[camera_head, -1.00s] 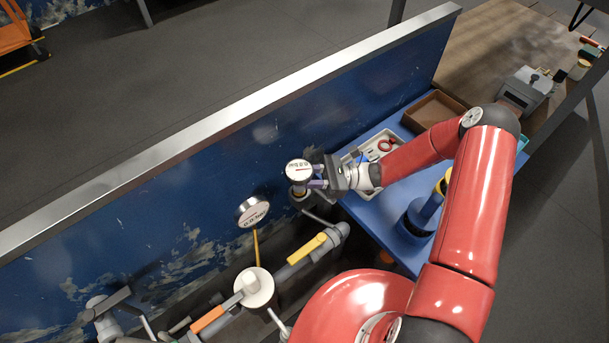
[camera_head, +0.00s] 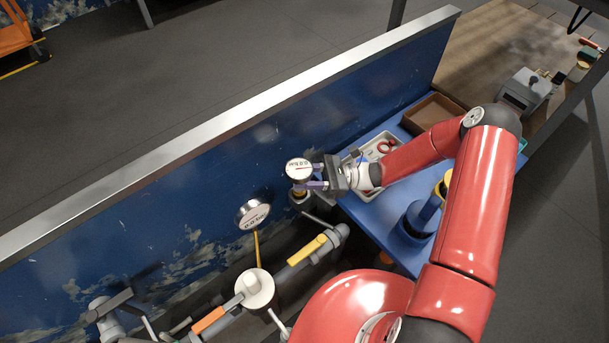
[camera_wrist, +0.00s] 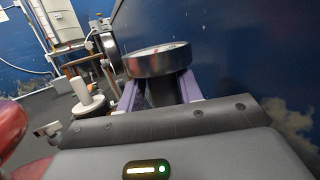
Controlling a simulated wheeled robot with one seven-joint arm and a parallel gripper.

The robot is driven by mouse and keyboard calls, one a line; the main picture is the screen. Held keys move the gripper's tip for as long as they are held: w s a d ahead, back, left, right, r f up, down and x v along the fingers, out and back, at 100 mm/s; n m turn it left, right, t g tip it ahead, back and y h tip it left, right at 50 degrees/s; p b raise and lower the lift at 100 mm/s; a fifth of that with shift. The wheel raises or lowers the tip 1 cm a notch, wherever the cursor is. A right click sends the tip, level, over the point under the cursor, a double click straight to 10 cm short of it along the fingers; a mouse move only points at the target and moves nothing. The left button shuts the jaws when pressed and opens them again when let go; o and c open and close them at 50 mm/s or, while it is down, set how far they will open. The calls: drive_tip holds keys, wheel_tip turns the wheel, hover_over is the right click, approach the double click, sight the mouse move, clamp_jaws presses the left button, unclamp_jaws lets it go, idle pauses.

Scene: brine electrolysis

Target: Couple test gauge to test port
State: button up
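The test gauge (camera_head: 299,168), a round white dial with a metal rim, is upright above the pipework in the head view. In the wrist view its drum-shaped body (camera_wrist: 158,60) sits just above the purple fingers. My gripper (camera_head: 314,177) comes from the right and is shut on the gauge below its dial; the fingers show in the wrist view (camera_wrist: 160,90). The test port (camera_head: 303,200) is directly under the gauge, with a brass-coloured part showing between them. I cannot tell whether the gauge's lower end touches the port, as the fingers partly cover it.
A second gauge (camera_head: 252,212) stands to the left on a yellow stem. Yellow (camera_head: 310,248) and orange (camera_head: 209,320) valve handles lie along the pipes. The blue panel (camera_head: 200,190) rises close behind. A blue bench (camera_head: 376,212) with a tray (camera_head: 391,139) is at right.

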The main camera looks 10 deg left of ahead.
clamp_jaws()
drive_tip(key=shift+r, duration=0.1)
drive_tip(key=shift+f+b, duration=0.3)
drive_tip(key=shift+f, duration=0.4)
idle(0.9)
drive_tip(key=shift+o, duration=2.3)
unclamp_jaws()
wheel_tip(320, 180, up, 20)
drive_tip(key=p, duration=0.2)
